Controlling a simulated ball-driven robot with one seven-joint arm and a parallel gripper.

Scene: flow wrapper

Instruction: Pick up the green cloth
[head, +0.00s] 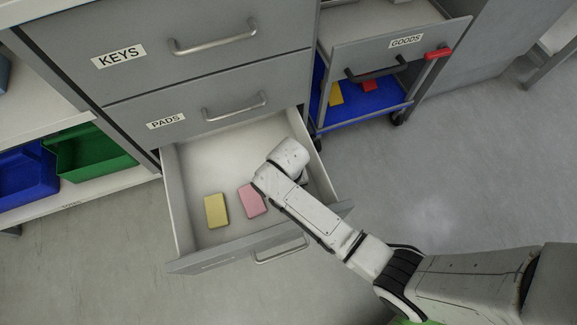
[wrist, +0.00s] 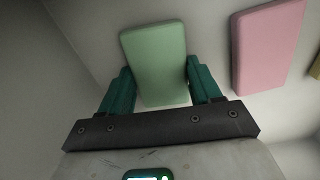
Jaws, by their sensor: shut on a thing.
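The green cloth (wrist: 155,58) is a pale green rounded block in the wrist view, between the two teal fingers of my gripper (wrist: 158,88). My gripper is shut on it, with a finger against each side. In the head view my arm reaches down into an open drawer, and its wrist hides both the fingers and the green cloth. I cannot tell whether the cloth still touches the drawer floor.
The open drawer (head: 181,190) also holds a pink block (head: 252,201) and a yellow block (head: 216,211). The pink one also shows right of my gripper in the wrist view (wrist: 267,45). The PADS drawer (head: 226,88) is shut above. A GOODS cart (head: 372,60) stands right.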

